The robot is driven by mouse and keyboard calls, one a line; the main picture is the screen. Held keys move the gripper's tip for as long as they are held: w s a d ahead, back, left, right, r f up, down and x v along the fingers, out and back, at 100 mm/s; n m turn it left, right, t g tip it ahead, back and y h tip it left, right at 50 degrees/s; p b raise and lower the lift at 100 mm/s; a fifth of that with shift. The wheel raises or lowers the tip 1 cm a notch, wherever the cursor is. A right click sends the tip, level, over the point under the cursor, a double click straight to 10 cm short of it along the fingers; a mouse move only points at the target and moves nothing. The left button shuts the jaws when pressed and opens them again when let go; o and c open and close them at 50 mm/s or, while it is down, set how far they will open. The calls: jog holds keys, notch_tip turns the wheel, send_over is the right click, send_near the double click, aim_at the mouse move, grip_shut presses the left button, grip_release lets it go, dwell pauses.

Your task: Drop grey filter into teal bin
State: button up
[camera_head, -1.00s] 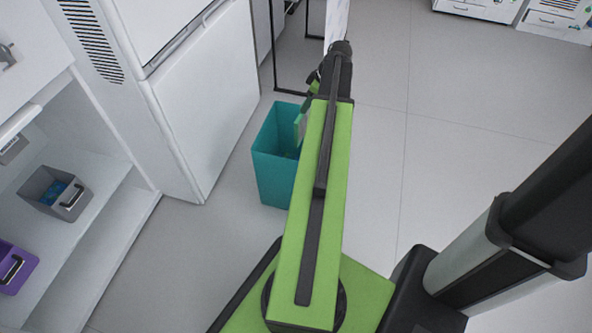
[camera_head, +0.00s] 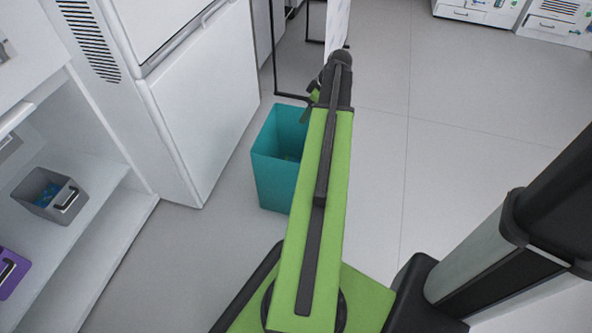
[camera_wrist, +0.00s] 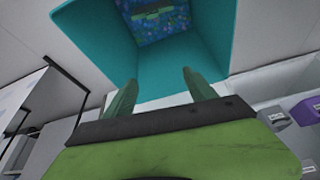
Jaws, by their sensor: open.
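The teal bin (camera_head: 275,180) stands on the floor left of my arm, which hides its right side. In the wrist view the bin (camera_wrist: 215,30) is beyond my fingertips, with its mouth facing the camera. My gripper (camera_wrist: 156,88) is open, with two green fingers apart and nothing between them. In the head view only a small part of it shows beside the arm's end. Inside the bin is a blue and green speckled surface with a green piece (camera_wrist: 158,14) near the top edge. I cannot make out a grey filter.
A white cabinet (camera_head: 205,110) stands left of the bin. A shelf at far left holds a grey drawer box (camera_head: 45,205) and a purple one (camera_head: 8,272). A black frame (camera_head: 275,60) stands behind the bin. The floor to the right is clear.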

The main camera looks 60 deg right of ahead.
jog(key=p+v, duration=1.6)
jog(key=v, duration=0.1)
jog(key=shift+r, duration=0.25)
